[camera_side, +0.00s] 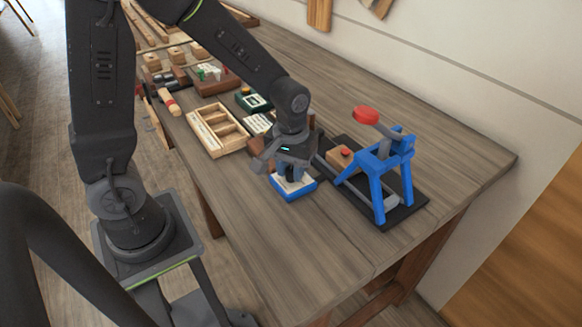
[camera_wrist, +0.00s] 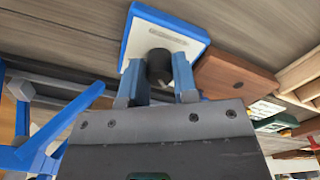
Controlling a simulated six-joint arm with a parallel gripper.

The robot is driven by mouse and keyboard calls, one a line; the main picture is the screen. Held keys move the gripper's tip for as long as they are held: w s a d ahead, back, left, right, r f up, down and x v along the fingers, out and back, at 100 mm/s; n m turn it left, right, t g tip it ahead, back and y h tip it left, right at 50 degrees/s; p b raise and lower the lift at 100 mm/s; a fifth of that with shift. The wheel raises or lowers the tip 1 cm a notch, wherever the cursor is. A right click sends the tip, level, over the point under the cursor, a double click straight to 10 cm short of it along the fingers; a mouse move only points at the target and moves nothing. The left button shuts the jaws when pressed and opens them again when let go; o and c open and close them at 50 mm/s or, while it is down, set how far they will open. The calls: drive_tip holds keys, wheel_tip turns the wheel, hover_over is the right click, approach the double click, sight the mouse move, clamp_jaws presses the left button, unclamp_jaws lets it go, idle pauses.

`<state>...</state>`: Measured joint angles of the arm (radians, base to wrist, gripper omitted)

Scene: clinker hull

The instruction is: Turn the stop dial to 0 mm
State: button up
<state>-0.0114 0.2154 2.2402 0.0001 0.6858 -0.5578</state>
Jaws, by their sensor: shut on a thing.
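The stop dial is a black round knob (camera_wrist: 159,67) on a blue block with a white face (camera_wrist: 168,35). In the side view the blue block (camera_side: 293,186) sits on the bench below my gripper (camera_side: 291,175). In the wrist view my gripper (camera_wrist: 159,84) points at the face, with one blue-grey finger on each side of the knob, shut on it. A faint scale strip shows on the white face, but its marks are too small to read. The knob's pointer setting cannot be told. In the side view my gripper hides the knob.
A blue press frame with a red-knobbed lever (camera_side: 365,116) stands on a dark base just right of my gripper. A wooden compartment tray (camera_side: 203,138) lies to the left. Several blocks and tools fill the far bench. The front of the bench (camera_side: 265,250) is clear.

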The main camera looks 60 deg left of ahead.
sight(291, 169)
drive_tip(key=shift+n, duration=1.1)
drive_tip(key=o, duration=0.9)
wheel_tip(291, 169, up, 14)
drive_tip(key=shift+f, duration=0.1)
